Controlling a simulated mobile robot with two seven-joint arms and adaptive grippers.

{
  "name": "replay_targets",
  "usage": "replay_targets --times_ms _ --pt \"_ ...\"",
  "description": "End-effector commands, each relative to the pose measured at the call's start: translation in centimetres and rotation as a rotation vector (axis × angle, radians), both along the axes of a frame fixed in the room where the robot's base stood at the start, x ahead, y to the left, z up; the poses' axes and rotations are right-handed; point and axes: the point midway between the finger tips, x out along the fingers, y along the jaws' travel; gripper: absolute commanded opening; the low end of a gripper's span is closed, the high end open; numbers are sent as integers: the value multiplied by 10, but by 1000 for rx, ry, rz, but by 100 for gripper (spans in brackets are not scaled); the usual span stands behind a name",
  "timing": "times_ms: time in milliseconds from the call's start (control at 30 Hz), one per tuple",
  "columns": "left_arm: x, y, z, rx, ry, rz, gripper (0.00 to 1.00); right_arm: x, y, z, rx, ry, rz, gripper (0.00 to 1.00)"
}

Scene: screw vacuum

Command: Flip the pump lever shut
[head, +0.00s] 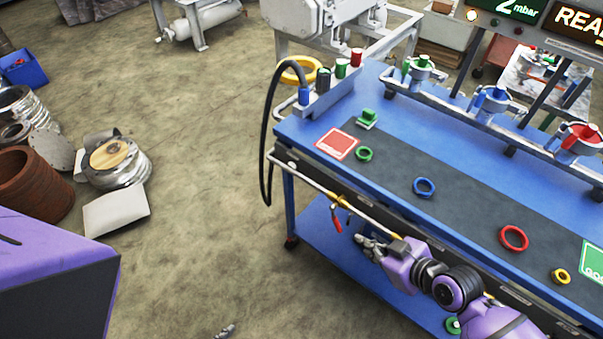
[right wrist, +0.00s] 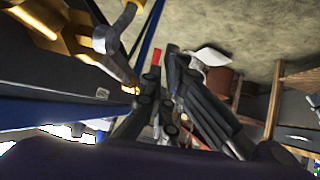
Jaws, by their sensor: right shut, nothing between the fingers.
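The pipe (head: 318,186) runs along the table's front edge and carries brass valve fittings (head: 341,199). My right gripper (head: 364,241) is shut and empty, just right of and below the red lever, with a small gap seeming to lie between.
The blue table (head: 300,128) holds colored rings, a red card (head: 338,144) and a rail of valve fittings (head: 490,104). A black hose (head: 267,125) loops at its left end. Metal parts and a rusty cylinder (head: 34,186) stand on the left. The floor between is clear.

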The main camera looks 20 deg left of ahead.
Motion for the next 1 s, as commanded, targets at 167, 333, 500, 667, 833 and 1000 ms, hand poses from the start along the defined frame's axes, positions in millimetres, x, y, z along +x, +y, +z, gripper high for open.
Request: replay_targets --times_ms 167,333,500,667,833,1000 --pt "0 5 -4 9 5 -4 23 -15 -25 14 -1 0 1 0" --pt "-1 5 -5 10 8 -6 23 -21 -36 22 1 0 0 0" --pt "0 3 -4 8 6 -5 23 -22 -38 24 2 0 0 0" --pt "0 3 -4 7 5 -4 23 -22 -38 24 2 -1 0 0" --pt "4 3 -3 6 -1 -6 2 -22 -37 24 2 -2 -1 0" --pt "42 3 -6 38 -80 -58 0 -34 -36 2 15 26 -22 0"
